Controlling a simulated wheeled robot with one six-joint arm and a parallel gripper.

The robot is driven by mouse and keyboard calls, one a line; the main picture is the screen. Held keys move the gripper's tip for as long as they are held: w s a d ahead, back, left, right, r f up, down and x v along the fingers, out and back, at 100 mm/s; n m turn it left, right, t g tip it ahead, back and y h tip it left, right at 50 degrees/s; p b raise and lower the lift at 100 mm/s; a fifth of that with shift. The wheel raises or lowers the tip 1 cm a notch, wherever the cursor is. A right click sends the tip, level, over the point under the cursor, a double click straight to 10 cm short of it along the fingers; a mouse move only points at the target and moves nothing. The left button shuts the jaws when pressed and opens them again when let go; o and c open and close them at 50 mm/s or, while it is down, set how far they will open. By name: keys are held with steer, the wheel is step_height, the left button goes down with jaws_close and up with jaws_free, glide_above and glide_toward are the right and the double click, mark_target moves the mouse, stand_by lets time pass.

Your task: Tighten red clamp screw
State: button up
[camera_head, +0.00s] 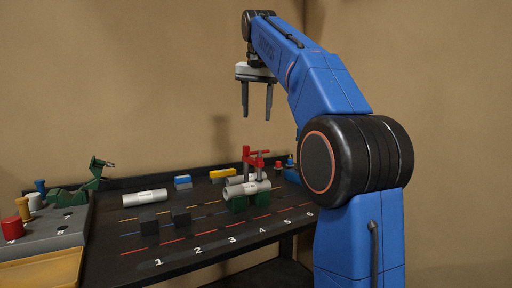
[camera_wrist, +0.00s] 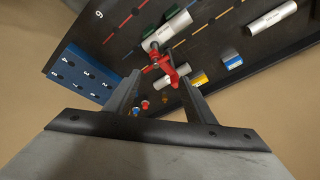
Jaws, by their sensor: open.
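The red clamp screw (camera_head: 256,160) stands above a grey cylinder (camera_head: 246,188) that rests on green blocks (camera_head: 237,203) on the black table. In the wrist view the red clamp screw (camera_wrist: 167,68) shows between and beyond my fingers. My gripper (camera_head: 257,114) is open and empty, pointing down, high above the table and apart from the clamp. In the wrist view my gripper (camera_wrist: 160,85) has its two fingers spread. The lower part of the clamp is partly hidden by the cylinder.
A pale cylinder (camera_head: 145,198) lies at the left of the table. Dark blocks (camera_head: 149,223) stand near the front. Blue (camera_head: 183,182) and yellow (camera_head: 221,173) pieces lie at the back. A grey rack (camera_head: 45,234) with coloured pegs is at far left. The air around my gripper is clear.

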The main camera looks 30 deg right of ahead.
mark_target(259, 153)
steer(key=shift+g+h, duration=0.3)
steer(key=shift+h, duration=0.4)
steer(key=x, duration=0.5)
steer(key=w+x, duration=0.1)
steer(key=x, duration=0.9)
steer(key=shift+w, duration=0.25)
